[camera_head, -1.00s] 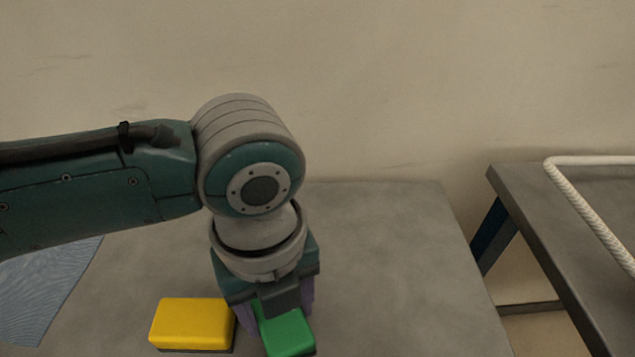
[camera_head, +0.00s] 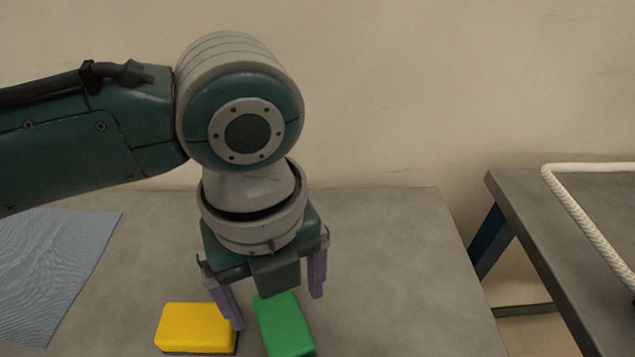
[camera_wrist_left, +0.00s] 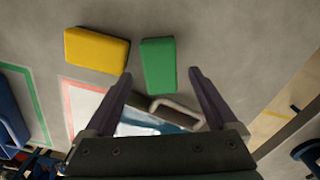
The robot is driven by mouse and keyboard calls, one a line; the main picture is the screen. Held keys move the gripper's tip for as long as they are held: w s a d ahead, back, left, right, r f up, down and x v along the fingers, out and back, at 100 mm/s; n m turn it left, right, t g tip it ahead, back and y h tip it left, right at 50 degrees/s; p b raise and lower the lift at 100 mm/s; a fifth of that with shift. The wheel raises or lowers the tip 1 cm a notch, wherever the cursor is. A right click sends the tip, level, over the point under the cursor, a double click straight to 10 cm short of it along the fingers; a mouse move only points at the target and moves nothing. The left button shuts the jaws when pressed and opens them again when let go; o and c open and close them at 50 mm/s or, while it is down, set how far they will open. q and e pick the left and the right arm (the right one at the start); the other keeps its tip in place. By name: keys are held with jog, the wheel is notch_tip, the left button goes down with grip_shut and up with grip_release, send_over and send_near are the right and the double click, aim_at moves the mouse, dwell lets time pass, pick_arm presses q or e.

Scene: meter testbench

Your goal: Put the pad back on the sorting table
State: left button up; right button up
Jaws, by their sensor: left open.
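A green block-shaped pad (camera_head: 284,325) lies flat on the grey table (camera_head: 385,260). A yellow block-shaped pad (camera_head: 197,326) lies just left of it, with a small gap between them. My left gripper (camera_head: 275,308) is open and empty above the green pad, its purple fingers spread to either side. In the left wrist view the green pad (camera_wrist_left: 158,65) lies just beyond the open fingertips (camera_wrist_left: 160,76), and the yellow pad (camera_wrist_left: 97,50) is to the left. My right gripper is not in view.
A blue cloth or mat (camera_head: 45,265) covers the table's left side. A second table (camera_head: 545,225) with a white rail (camera_head: 590,220) stands at the right, across a gap. The grey table is clear right of the green pad. Red markings (camera_wrist_left: 80,90) show in the wrist view.

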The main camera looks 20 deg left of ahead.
aim_at(280, 315)
pick_arm(q)
notch_tip(280, 315, up, 7)
jog(key=p, duration=0.1)
jog(key=s+d+n+t+h, duration=0.25)
jog(key=s+d+n, duration=0.2)
jog(key=n, duration=0.65)
jog(key=s+a+n+y, duration=0.1)
jog(key=s+a+n, duration=0.2)
jog(key=a+n, duration=0.3)
jog(key=s+a+f+n+t+y, duration=0.1)
jog(key=s+a+n, duration=0.2)
jog(key=a+n, duration=0.4)
jog(key=n, duration=0.2)
jog(key=shift+s+a+n, duration=0.15)
jog(key=shift+s+n, duration=0.15)
jog(key=shift+s, duration=0.1)
notch_tip(280, 315, up, 45)
jog(key=p, duration=4.5)
jog(key=shift+r, duration=0.1)
